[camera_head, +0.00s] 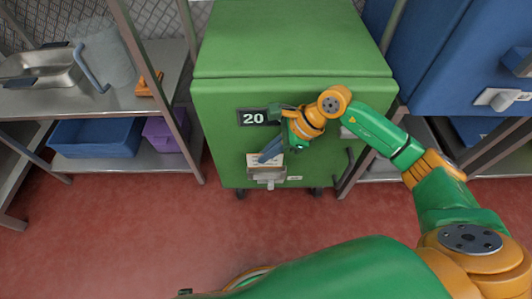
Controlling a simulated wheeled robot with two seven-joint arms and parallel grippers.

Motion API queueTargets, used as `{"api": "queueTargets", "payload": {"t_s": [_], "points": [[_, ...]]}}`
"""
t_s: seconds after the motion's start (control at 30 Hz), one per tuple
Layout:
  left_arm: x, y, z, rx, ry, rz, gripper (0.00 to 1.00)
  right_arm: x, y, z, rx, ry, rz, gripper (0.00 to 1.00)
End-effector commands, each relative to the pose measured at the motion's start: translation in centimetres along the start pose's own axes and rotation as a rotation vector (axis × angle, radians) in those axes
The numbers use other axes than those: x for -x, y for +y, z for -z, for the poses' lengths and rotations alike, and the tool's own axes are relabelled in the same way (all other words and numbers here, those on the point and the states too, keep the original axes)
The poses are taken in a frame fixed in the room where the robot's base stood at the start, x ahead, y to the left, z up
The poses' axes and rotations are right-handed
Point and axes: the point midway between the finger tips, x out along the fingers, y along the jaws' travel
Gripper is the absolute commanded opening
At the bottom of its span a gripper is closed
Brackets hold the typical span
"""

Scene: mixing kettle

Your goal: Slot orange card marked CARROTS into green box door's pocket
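The green box (290,45) stands in the middle of the view, with its door facing me. The pocket (266,175) is a pale holder low on the door, below the plate marked 20 (258,117). A pale card-like piece (254,159) shows at the top of the pocket. It is too small to read, and I cannot tell whether it is in the pocket or in front of it. No card that is clearly orange shows. My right gripper (269,154) points down and left just above the pocket and partly hides this spot. Its fingertips are too small to judge. My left gripper is not in view.
A metal shelf (120,97) on the left holds a steel pan (42,72), a clear jug (104,55), a blue bin (95,138) and a purple bin (165,132). A blue cabinet (465,60) stands at right. The red floor (130,220) in front is clear.

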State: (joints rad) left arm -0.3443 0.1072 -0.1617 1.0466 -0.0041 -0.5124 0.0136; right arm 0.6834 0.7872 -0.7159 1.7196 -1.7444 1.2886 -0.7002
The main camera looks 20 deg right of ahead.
Motion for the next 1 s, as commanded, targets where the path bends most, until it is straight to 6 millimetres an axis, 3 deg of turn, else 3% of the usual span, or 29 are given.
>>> {"api": "queueTargets", "payload": {"t_s": [1.0], "points": [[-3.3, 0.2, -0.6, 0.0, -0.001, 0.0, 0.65, -2.7, -0.6, 2.8, -0.022, 0.012, 0.008, 0.0]]}}
